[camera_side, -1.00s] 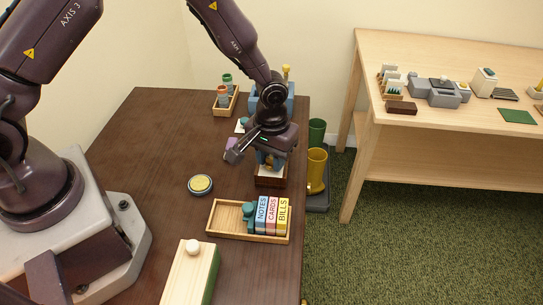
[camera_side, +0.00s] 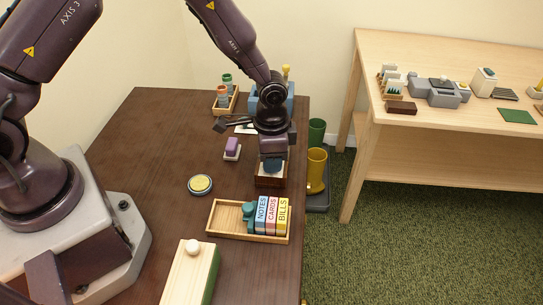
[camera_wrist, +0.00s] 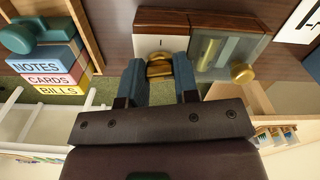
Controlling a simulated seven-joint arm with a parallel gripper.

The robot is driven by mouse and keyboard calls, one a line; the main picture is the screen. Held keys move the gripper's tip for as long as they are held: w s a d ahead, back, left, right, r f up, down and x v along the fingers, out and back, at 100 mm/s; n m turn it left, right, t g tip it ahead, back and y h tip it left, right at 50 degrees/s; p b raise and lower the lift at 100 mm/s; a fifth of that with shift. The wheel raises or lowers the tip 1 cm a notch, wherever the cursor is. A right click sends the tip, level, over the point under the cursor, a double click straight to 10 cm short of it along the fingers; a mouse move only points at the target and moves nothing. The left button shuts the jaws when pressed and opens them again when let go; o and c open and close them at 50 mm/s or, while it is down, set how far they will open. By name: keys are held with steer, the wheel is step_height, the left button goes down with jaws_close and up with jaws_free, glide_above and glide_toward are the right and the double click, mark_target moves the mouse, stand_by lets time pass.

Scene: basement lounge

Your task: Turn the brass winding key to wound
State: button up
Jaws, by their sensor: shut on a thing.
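The brass winding key (camera_wrist: 158,66) sits at the white face of a small dark wooden box (camera_wrist: 162,19). My gripper (camera_wrist: 159,74) is shut on the key, with one blue-grey finger on each side of it. In the side view, my gripper (camera_side: 272,164) points down at the box (camera_side: 270,181) near the table's right edge, and its fingers hide the key. The white face (camera_wrist: 150,44) carries a small dark mark. The fingers cover part of the face, so I cannot tell the key's exact angle.
A clear-fronted compartment with a brass knob (camera_wrist: 243,72) adjoins the white face. A wooden tray (camera_side: 223,220) with label blocks lies in front of the box. A purple-topped block (camera_side: 232,147) and a round yellow-topped tin (camera_side: 200,184) stand left. Yellow bin (camera_side: 317,170) is beyond the edge.

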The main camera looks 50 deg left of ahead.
steer(key=m, duration=1)
steer(key=shift+m, duration=2.2)
steer(key=o, duration=0.9)
steer(key=shift+o, duration=0.2)
step_height(320, 180, up, 13)
